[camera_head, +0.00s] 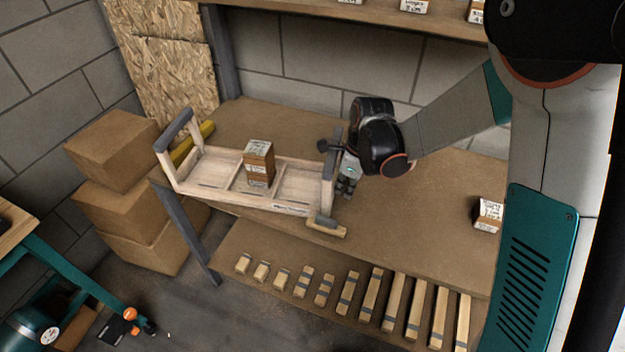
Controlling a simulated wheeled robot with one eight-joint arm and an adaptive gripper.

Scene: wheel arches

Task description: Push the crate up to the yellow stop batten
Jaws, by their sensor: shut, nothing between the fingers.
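The crate (297,190) is a long, pale wooden tray with dividers and a raised grey handle bar at its left end. It stands on the brown workbench (420,205). A small labelled brown box (259,168) stands in its middle compartment. The yellow stop batten (207,131) lies at the bench's left end, partly hidden behind the crate's left end frame; I cannot tell whether they touch. My gripper (346,187) is shut and empty, low beside the crate's right end wall. It is very close to that wall; contact is unclear.
A short wood piece (327,229) lies by the crate's near right corner. A small labelled box (488,214) stands at the bench's right. Several wood strips lie on the lower shelf (240,245). Cardboard boxes (117,150) are stacked left of the bench. The bench right of my gripper is mostly clear.

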